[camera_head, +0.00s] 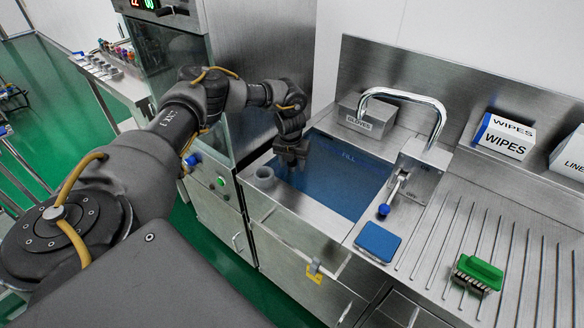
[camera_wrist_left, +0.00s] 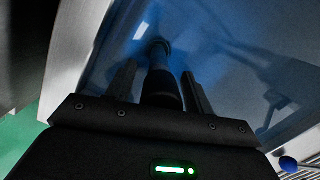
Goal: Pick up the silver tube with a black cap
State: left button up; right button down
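My left gripper (camera_head: 291,158) is over the left part of the water-filled sink, pointing down. In the left wrist view its two fingers (camera_wrist_left: 160,91) stand apart on either side of a dark cylinder (camera_wrist_left: 161,88). This looks like the black-capped tube, but the view is too dark to tell cap from silver body. A gap shows on the cylinder's left side; contact on its right side is unclear. In the head view the tube cannot be made out beneath the gripper. My right gripper is in neither view.
The sink (camera_head: 352,215) holds blue water. A grey cup-like fitting (camera_head: 264,178) stands at its left edge. A faucet (camera_head: 432,107), a glove box (camera_head: 362,118), a blue sponge-like block (camera_head: 378,241), a green brush (camera_head: 479,272) and a wipes box (camera_head: 503,137) surround it.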

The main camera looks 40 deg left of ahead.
pick_arm(q)
grip_shut()
notch_tip(320, 180, up, 10)
jog(key=shift+r+b, duration=0.1)
jog(key=shift+b, duration=1)
notch_tip(320, 180, up, 7)
jog(key=p, duration=0.7)
dwell(0.4)
